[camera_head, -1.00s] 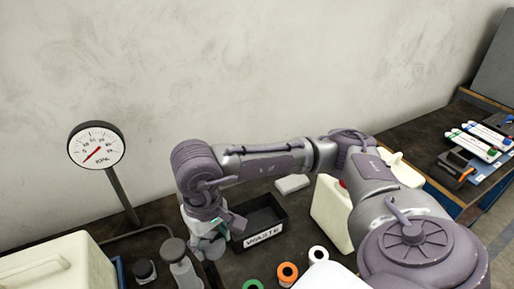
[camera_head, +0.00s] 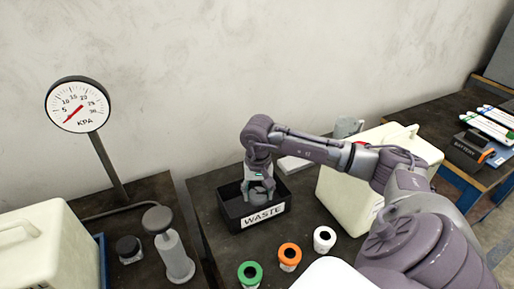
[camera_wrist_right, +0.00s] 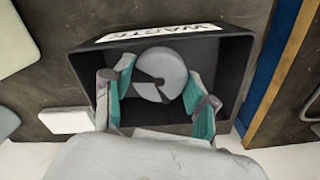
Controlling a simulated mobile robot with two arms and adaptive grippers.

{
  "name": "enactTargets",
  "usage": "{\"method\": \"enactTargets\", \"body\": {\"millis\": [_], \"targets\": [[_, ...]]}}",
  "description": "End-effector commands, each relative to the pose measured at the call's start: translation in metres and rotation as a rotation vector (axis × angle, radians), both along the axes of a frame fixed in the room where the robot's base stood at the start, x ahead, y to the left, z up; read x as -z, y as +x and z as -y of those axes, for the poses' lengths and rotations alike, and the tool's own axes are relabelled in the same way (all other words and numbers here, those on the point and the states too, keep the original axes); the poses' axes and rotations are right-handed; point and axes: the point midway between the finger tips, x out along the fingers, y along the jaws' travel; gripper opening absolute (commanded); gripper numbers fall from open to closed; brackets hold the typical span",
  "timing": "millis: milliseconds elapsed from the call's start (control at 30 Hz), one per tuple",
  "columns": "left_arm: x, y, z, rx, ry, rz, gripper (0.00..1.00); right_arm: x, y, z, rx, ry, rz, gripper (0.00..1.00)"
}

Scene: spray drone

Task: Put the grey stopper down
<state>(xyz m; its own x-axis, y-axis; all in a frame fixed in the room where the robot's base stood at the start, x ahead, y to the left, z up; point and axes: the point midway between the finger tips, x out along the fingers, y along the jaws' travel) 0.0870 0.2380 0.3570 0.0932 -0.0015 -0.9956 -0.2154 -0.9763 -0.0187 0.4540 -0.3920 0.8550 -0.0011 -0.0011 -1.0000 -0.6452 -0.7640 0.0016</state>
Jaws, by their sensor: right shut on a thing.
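The grey stopper (camera_wrist_right: 160,72) is a round disc with a dark slot. It sits between the teal-padded fingers of my right gripper (camera_wrist_right: 157,88) in the right wrist view. In the head view my right gripper (camera_head: 259,184) reaches down into the black bin (camera_head: 232,222) labelled WASTE, with the stopper (camera_head: 260,195) low inside its walls. I cannot tell whether the stopper touches the bin floor. My left gripper is not in view.
Green (camera_head: 250,275), orange (camera_head: 289,257) and white (camera_head: 324,239) ringed pieces stand in front of the bin. A cream canister (camera_head: 345,205) stands to its right, a grey hand pump (camera_head: 172,250) and pressure gauge (camera_head: 79,105) to its left.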

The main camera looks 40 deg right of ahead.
Motion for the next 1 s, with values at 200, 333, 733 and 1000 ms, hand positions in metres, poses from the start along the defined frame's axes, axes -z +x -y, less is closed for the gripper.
{"method": "enactTargets", "body": {"millis": [200, 333, 733, 1000], "targets": [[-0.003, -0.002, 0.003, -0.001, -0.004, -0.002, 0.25, 0.018, 0.000, 0.000, 0.000, 0.001, -0.001, 0.01], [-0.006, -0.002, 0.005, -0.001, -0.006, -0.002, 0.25, 0.036, 0.000, -0.001, 0.000, 0.003, -0.003, 0.01], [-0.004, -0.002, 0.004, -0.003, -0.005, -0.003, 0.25, 0.051, 0.000, 0.000, -0.001, 0.000, 0.001, 0.01], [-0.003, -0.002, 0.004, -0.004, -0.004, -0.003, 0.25, 0.051, 0.000, -0.001, -0.001, 0.001, 0.001, 0.67]]}}
